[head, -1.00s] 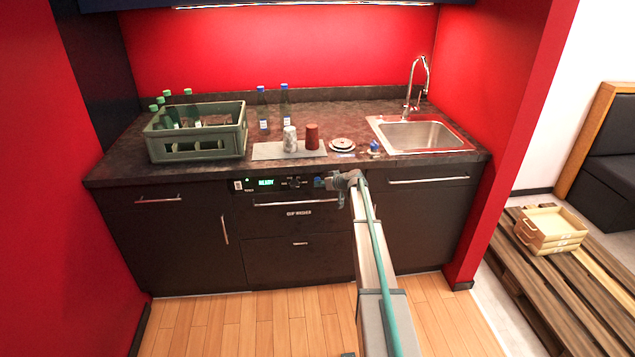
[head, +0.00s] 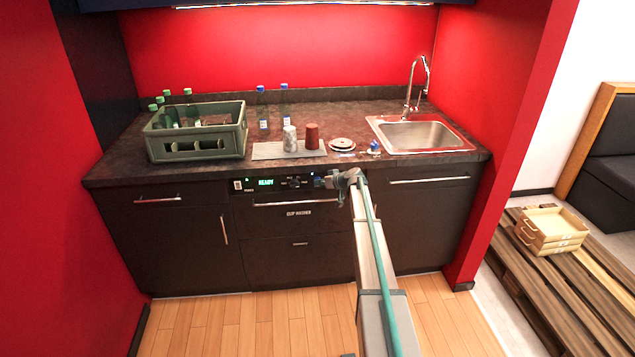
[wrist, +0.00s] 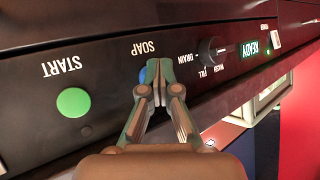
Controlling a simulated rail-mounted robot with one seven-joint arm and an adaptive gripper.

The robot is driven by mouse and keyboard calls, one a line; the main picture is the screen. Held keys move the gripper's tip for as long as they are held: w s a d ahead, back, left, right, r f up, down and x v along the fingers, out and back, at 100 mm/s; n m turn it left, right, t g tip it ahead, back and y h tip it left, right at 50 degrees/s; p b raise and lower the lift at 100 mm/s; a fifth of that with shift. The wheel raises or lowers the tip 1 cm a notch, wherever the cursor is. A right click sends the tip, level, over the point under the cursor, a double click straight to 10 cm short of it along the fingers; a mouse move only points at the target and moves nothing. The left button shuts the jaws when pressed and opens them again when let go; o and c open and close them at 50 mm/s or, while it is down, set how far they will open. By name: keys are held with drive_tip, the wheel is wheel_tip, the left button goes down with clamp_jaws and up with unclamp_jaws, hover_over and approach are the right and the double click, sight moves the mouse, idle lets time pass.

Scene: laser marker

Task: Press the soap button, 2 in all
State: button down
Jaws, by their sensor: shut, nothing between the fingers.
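The blue soap button (wrist: 143,75) is on the dark cup washer panel, under the SOAP label, which appears upside down in the wrist view. My gripper (wrist: 160,86) is shut and empty, its fingertips in front of the button and covering much of it. Blue shows at the left of the tips. I cannot tell whether the tips touch the button. In the head view my gripper (head: 328,182) is at the right end of the washer's front panel.
The green START button (wrist: 73,102) is left of the soap button in the wrist view. A dial (wrist: 212,50) and the lit READY display (wrist: 256,47) are to the right. The counter above holds a bottle crate (head: 197,150), cups and a sink (head: 418,136).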

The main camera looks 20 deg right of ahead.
drive_tip(key=shift+s+a+b, duration=0.25)
drive_tip(key=shift+s+b, duration=0.5)
drive_tip(key=shift+s, duration=0.1)
drive_tip(key=s+b, duration=0.1)
drive_tip(key=s, duration=0.1)
drive_tip(key=s+a+b, duration=0.1)
drive_tip(key=s+b, duration=0.1)
drive_tip(key=shift+s+a, duration=0.15)
drive_tip(key=shift+s, duration=0.15)
drive_tip(key=shift+s, duration=0.1)
idle(2.0)
drive_tip(key=s+b, duration=0.1)
drive_tip(key=b, duration=0.2)
drive_tip(key=s+a+b, duration=0.1)
drive_tip(key=s+b, duration=0.1)
drive_tip(key=b, duration=0.2)
drive_tip(key=shift+s, duration=0.25)
